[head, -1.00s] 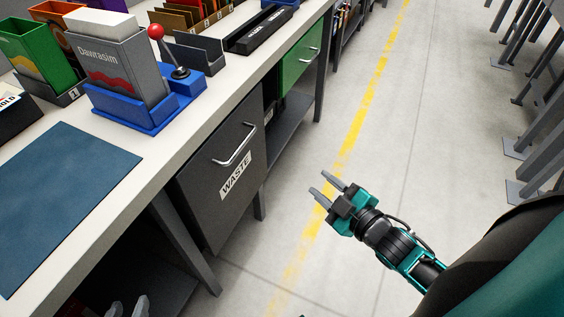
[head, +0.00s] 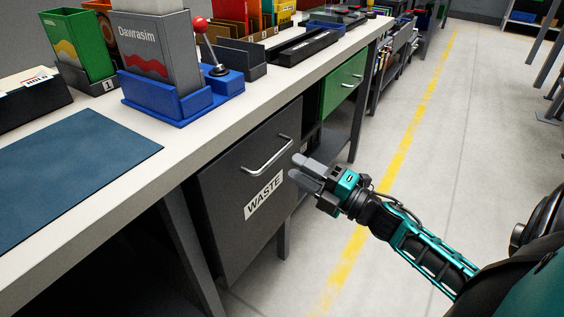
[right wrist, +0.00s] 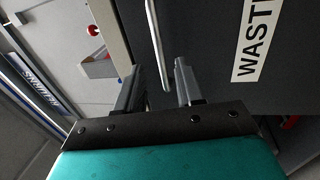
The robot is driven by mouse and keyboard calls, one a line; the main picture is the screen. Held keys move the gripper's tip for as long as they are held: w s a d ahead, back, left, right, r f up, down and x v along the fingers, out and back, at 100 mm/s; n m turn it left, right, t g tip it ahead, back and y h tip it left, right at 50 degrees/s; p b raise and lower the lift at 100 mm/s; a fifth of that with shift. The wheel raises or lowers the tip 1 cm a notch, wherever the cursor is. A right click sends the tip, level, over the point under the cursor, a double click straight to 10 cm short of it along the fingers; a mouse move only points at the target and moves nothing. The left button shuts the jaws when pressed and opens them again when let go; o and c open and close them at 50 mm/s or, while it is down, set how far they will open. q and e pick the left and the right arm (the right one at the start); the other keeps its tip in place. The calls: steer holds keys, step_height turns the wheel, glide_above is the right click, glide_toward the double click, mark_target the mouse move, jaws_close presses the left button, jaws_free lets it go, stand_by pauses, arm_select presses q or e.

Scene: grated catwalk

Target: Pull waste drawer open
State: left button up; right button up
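My right gripper (head: 293,171) is open and empty, just right of the handle in the head view. In the right wrist view the gripper (right wrist: 157,82) has its fingers apart, and the handle (right wrist: 154,40) shows in the gap between them. I see no contact and cannot tell whether the handle is between the fingertips in depth. My left gripper is not in view.
The white workbench top (head: 165,135) overhangs the drawer. It holds a blue mat (head: 70,150), a blue holder (head: 165,105) and a red-knobbed lever (head: 212,50). A green drawer (head: 343,82) lies beyond. The floor right of the bench is clear.

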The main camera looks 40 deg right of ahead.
steer(key=shift+x, duration=2.55)
steer(key=shift+c, duration=0.4)
jaws_close()
